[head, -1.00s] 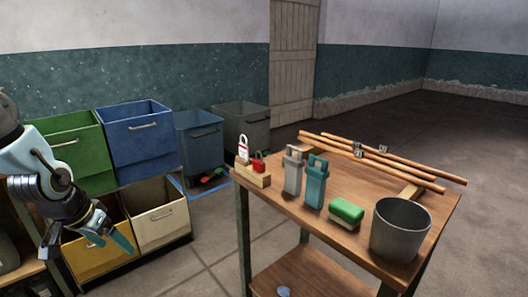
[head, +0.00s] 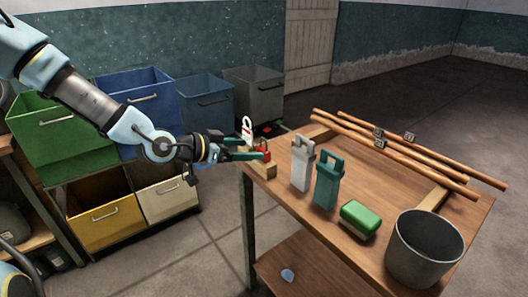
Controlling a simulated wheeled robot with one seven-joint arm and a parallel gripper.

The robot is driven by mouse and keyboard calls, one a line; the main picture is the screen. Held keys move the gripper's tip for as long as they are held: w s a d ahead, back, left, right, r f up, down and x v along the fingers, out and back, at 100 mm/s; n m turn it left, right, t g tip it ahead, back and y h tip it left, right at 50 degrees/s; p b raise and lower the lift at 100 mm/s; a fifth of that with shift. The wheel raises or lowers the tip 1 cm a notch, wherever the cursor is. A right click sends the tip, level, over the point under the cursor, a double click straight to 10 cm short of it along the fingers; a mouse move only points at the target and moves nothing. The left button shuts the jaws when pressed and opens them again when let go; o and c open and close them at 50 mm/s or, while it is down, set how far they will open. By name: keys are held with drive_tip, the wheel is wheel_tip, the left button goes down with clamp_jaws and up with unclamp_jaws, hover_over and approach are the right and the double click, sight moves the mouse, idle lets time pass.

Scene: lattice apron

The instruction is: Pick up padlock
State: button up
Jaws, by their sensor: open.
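A small red padlock (head: 266,154) sits on a wooden block (head: 262,168) at the left corner of the workbench. A taller white-and-red tag-like item (head: 247,128) stands just behind it on the same block. My gripper (head: 257,149) reaches in from the left with its two teal fingers spread open. The fingertips are right at the padlock; whether they touch it I cannot tell. The fingers partly hide the padlock and the lower part of the white-and-red item.
A grey container (head: 302,165), a teal container (head: 327,183), a green sponge-like block (head: 358,218) and a metal bucket (head: 425,250) stand on the workbench (head: 395,178). Several wooden poles (head: 400,150) lie along its back. Coloured bins (head: 135,112) stand at left.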

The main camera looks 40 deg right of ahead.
sight(262, 150)
drive_tip(key=p+x, duration=0.2)
drive_tip(key=x, duration=0.2)
drive_tip(key=shift+d+f, duration=0.15)
drive_tip(key=shift+d, duration=0.15)
drive_tip(key=shift+d+f, duration=0.25)
drive_tip(key=shift+d, duration=0.05)
clamp_jaws()
